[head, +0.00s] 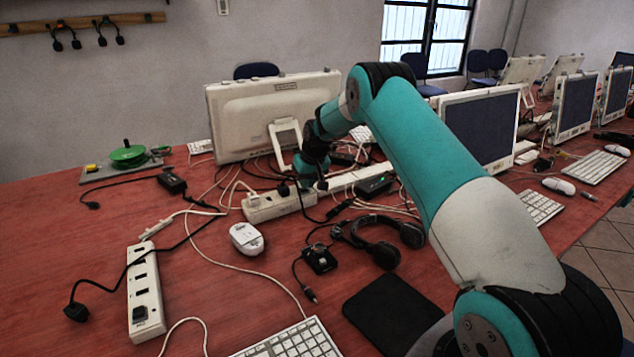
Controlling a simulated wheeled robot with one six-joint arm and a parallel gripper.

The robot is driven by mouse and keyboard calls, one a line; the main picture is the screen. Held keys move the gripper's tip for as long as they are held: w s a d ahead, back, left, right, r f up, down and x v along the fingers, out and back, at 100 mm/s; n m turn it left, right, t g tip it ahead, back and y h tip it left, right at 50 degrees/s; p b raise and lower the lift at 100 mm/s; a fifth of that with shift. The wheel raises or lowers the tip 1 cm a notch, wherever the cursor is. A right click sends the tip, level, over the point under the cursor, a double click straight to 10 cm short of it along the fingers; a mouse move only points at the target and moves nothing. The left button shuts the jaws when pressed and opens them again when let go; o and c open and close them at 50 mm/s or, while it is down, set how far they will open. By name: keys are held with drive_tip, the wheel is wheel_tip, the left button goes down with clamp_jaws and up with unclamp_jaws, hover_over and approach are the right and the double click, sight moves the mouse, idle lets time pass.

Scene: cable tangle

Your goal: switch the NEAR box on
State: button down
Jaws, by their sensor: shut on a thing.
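The nearest box is a long white socket strip (146,285) lying on the left of the table. It has dark sockets and a dark square piece (140,314) at its near end; I cannot tell how a switch on it stands. A second white box (265,208) lies in the middle, with a white plug and a black plug in it. A third white strip (345,180) lies behind to the right. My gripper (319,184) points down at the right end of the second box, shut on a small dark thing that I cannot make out. The arm hides part of this area.
A loose black plug (76,312) lies left of the nearest box. Tangled cables, a white mouse (246,238), black headphones (380,240) and a keyboard (290,342) surround the boxes. A monitor (262,115) stands behind. The table's left side (50,240) is mostly clear.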

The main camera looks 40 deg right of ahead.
drive_tip(key=shift+s+d+f, duration=0.2)
drive_tip(key=shift+s+f, duration=0.05)
drive_tip(key=shift+f, duration=0.35)
drive_tip(key=shift+a, duration=0.9)
drive_tip(key=shift+w+a, duration=0.1)
drive_tip(key=shift+a+r, duration=0.15)
drive_tip(key=shift+r, duration=0.05)
drive_tip(key=r+p, duration=0.1)
drive_tip(key=r, duration=0.1)
drive_tip(key=d+r+p, duration=0.1)
drive_tip(key=r+p, duration=0.1)
drive_tip(key=shift+w+r, duration=0.15)
drive_tip(key=shift+r, duration=0.25)
drive_tip(key=d+b+v, duration=0.1)
drive_tip(key=v, duration=0.9)
drive_tip(key=shift+d, duration=0.25)
